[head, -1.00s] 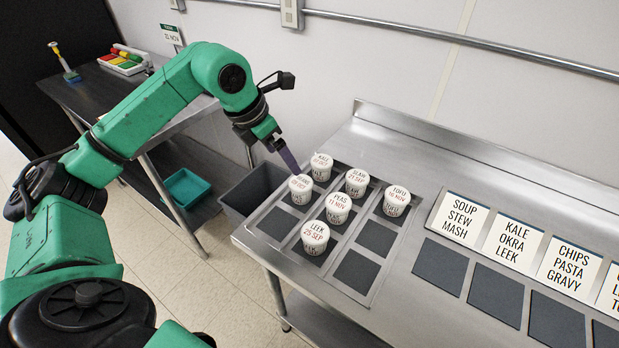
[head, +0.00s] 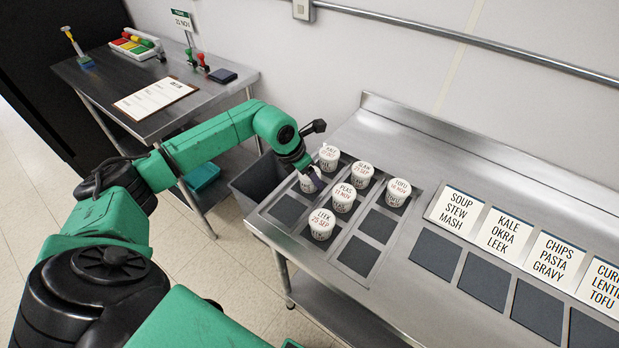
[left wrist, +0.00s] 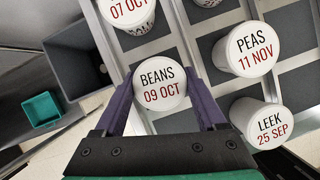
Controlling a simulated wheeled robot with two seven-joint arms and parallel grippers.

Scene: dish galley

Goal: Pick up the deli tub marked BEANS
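The white deli tub marked BEANS 09 OCT (left wrist: 158,86) stands in the left wrist view between the two purple fingers of my left gripper (left wrist: 158,76). The fingertips lie close along both sides of its lid. I cannot tell whether they press on it. In the head view my left gripper (head: 312,176) is at this tub (head: 307,184), which is partly hidden by the fingers and stands at the left side of the tub rack (head: 289,209). My right gripper is out of view.
Close by stand tubs marked KALE (head: 329,152), PEAS (head: 344,192), LEEK (head: 321,219), one that seems to read SLAW (head: 362,170), and TOFU (head: 399,187). Label cards (head: 458,210) and dark pads (head: 434,253) lie to the right. A grey bin (head: 258,181) stands left of the counter.

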